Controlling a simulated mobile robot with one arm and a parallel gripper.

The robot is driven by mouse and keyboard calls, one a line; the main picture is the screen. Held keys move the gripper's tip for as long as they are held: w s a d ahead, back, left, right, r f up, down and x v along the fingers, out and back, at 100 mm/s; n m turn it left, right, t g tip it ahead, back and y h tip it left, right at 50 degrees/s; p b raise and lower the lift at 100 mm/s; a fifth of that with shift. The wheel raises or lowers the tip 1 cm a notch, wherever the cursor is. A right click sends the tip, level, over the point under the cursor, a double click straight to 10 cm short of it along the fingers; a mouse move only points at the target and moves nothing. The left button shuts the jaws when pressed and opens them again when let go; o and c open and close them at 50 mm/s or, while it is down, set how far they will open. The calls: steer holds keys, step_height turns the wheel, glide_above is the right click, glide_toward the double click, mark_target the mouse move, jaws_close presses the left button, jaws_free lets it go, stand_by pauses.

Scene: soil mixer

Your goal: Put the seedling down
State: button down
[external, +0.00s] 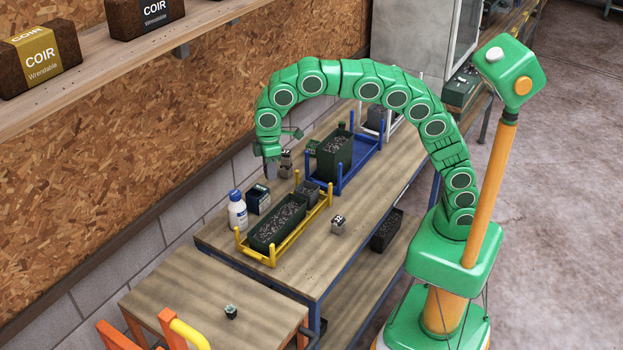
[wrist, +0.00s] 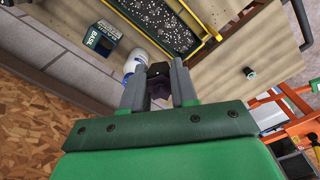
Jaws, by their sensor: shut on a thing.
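My gripper (external: 271,166) hangs above the far edge of the workbench, behind the yellow rack. In the wrist view my gripper (wrist: 158,82) is shut on a small dark block (wrist: 158,71), taken to be the seedling's plug. No leaves can be made out on it. In the external view the held thing is mostly hidden by the fingers. A separate small dark pot with a green top (external: 231,312) stands on the lower table at the front; it also shows in the wrist view (wrist: 249,73).
The yellow rack (external: 272,258) holds a long soil-filled planter (external: 279,222). A white bottle (external: 237,210) and a dark box (external: 258,199) stand left of it. A blue rack (external: 345,178) holds another planter (external: 333,155). A small cube marked 22 (external: 338,226) stands right. The workbench front is mostly bare.

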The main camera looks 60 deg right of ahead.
steer(key=s+a+f+n, duration=0.2)
steer(key=s+a+n, duration=0.6)
steer(key=s+a, duration=1.75)
glide_above(256, 348)
steer(key=shift+d+f, duration=0.15)
steer(key=shift+f, duration=4.85)
steer(key=shift+d+f, duration=0.1)
steer(key=shift+f, duration=4.9)
steer(key=shift+f, duration=0.1)
steer(key=shift+a+f, duration=0.15)
steer(key=shift+a, duration=0.05)
steer(key=shift+f, duration=1.5)
steer(key=shift+f, duration=0.15)
